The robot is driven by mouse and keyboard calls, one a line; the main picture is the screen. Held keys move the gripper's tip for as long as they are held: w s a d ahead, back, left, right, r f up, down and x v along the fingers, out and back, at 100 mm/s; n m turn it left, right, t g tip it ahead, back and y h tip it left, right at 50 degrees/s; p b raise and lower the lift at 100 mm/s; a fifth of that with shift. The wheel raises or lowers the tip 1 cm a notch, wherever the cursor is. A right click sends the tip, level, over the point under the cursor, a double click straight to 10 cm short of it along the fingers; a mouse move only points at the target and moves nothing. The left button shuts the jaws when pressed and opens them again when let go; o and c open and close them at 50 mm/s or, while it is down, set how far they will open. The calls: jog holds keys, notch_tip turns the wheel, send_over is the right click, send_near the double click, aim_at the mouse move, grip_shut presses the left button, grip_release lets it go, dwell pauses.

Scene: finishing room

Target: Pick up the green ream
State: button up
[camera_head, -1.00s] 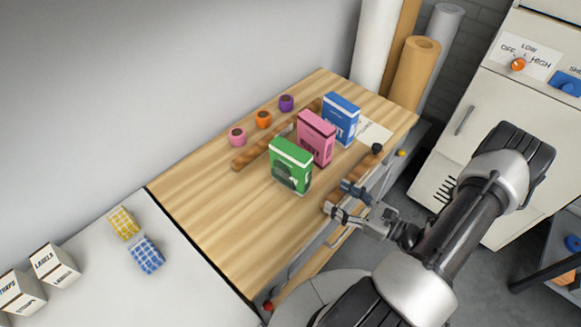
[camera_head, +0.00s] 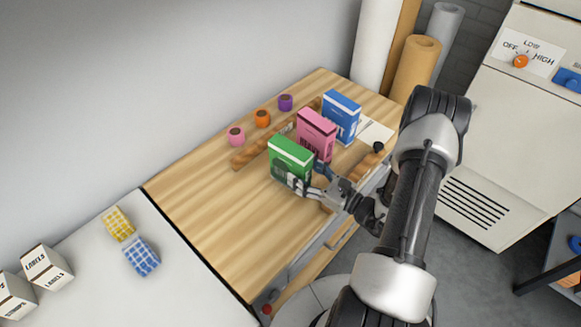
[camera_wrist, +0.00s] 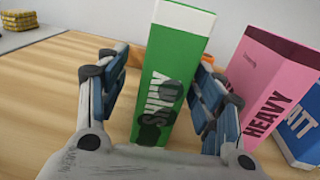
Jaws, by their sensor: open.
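The green ream (camera_head: 290,159) stands upright on the wooden bench top (camera_head: 215,210), nearest in a row of three reams. My gripper (camera_head: 306,182) is at its near right side. In the wrist view the green ream (camera_wrist: 170,75), with white edges and the word SHINY, stands between the two open fingers of my gripper (camera_wrist: 160,95). A gap shows on the left between finger and ream; the right finger is close to it, and I cannot tell whether it touches. A dark shadow falls on the ream's lower face.
A pink ream (camera_head: 316,133) and a blue ream (camera_head: 341,115) stand behind the green one; the pink one is close to my right finger. Pink, orange and purple small pots (camera_head: 263,118) line the wall side. A wooden rail (camera_head: 250,155) lies between.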

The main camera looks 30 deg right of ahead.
aim_at(295, 165)
jog(key=b+x, duration=0.1)
jog(key=x, duration=0.3)
jog(key=shift+d+r, duration=0.15)
jog(key=shift+c, duration=0.5)
grip_shut()
